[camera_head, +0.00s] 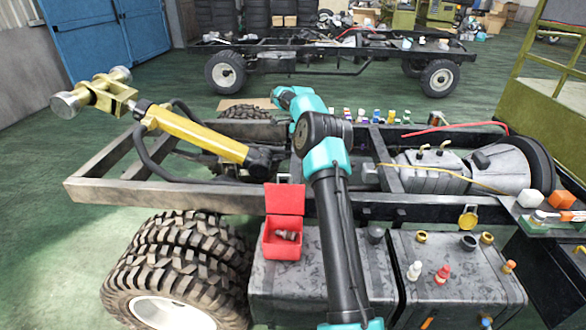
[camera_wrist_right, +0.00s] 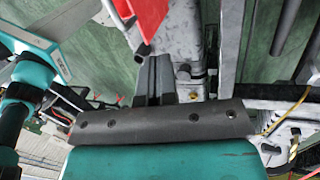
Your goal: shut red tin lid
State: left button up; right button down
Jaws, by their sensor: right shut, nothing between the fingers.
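The red tin (camera_head: 282,246) stands on the grey tank beside the chassis frame in the head view. Its red lid (camera_head: 285,199) is open, tilted up at the back of the tin. A small metal fitting (camera_head: 286,235) lies inside. In the right wrist view, part of a red panel (camera_wrist_right: 147,14), apparently the tin or its lid, reaches in from the top. My right gripper (camera_wrist_right: 156,62) is shut and empty, its fingertips close to the red panel's lower corner; I cannot tell whether they touch. My left gripper is in neither view.
The tank (camera_head: 318,268) has a second tank (camera_head: 455,285) to its right with caps and small bottles on it. A large tyre (camera_head: 180,260) is to the left. A yellow cylinder (camera_head: 195,135) rises over the frame rail (camera_head: 200,200).

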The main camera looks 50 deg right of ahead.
jog(key=s+a+f, duration=0.2)
jog(key=a+f, duration=0.3)
jog(key=shift+s+f, duration=0.2)
jog(key=shift+f, duration=0.2)
jog(key=shift+s, duration=0.2)
dwell(0.4)
